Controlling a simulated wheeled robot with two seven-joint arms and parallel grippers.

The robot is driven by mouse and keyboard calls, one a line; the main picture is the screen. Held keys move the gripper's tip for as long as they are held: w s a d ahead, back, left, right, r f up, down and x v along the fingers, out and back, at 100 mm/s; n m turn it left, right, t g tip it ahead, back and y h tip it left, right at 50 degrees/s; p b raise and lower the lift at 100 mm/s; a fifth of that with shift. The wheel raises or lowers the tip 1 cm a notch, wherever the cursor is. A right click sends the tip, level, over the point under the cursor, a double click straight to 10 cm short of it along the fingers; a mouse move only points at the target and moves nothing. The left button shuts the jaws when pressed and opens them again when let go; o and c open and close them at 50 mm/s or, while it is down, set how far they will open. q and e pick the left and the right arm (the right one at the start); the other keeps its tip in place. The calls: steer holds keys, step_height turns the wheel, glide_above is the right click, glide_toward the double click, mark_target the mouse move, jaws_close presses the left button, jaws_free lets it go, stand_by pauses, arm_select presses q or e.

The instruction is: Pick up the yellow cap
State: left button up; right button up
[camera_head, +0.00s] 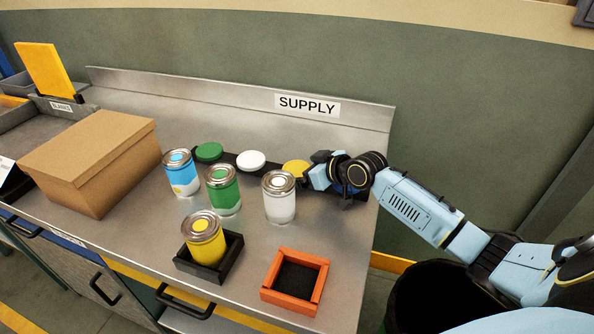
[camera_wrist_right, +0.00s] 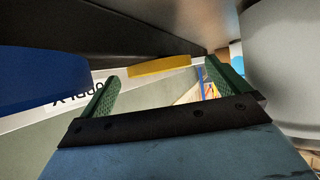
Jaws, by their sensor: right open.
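The yellow cap (camera_head: 296,167) lies on a dark strip at the back of the steel counter, behind the white can. My right gripper (camera_head: 312,172) is just right of the cap, low over the counter, and hides part of it. In the right wrist view, the green fingers (camera_wrist_right: 160,82) stand apart with nothing held. A yellow edge (camera_wrist_right: 158,66), which looks like the cap seen side-on, shows just beyond and between the fingertips. I cannot tell whether they touch it. My left gripper is not in view.
The white can (camera_head: 280,202) stands close in front and fills the wrist view's right side (camera_wrist_right: 283,70). A blue round thing (camera_wrist_right: 40,80) is at left there. Green (camera_head: 209,152) and white (camera_head: 251,161) caps, other cans, a cardboard box (camera_head: 95,160) and an orange tray (camera_head: 283,296) share the counter.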

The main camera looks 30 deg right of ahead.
steer(key=shift+c, duration=0.3)
steer(key=c, duration=0.9)
steer(key=shift+o, duration=0.2)
steer(key=shift+r, duration=0.1)
